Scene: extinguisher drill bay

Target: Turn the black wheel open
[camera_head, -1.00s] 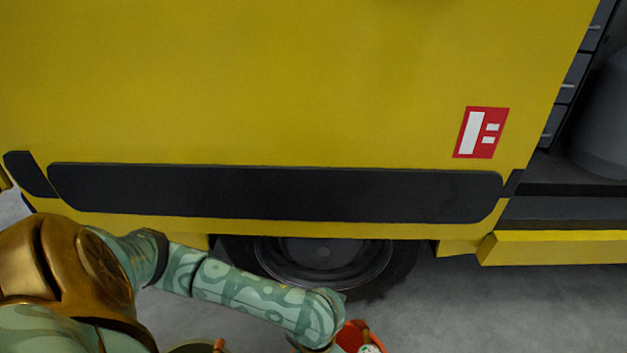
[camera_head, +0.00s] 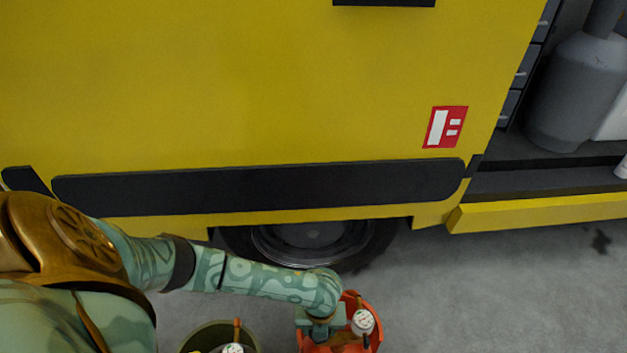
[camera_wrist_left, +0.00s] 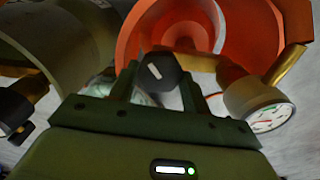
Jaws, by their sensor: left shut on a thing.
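The black wheel (camera_wrist_left: 163,73) shows in the left wrist view as a dark faceted knob with a pale mark. My left gripper (camera_wrist_left: 157,88) has one finger on each side of it and is shut on it. An orange vessel (camera_wrist_left: 150,22) lies behind the wheel, with a brass pipe and a round white gauge (camera_wrist_left: 266,108) on the right. In the head view my left arm reaches down to the orange vessel (camera_head: 372,303); the fingertips and wheel are hidden there. My right gripper is not in view.
An olive vessel (camera_head: 194,337) with a gauge stands left of the orange one. A second black knob (camera_wrist_left: 17,110) shows at the left of the wrist view. A yellow truck (camera_head: 230,80) fills the background. Grey floor (camera_head: 500,290) is clear on the right.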

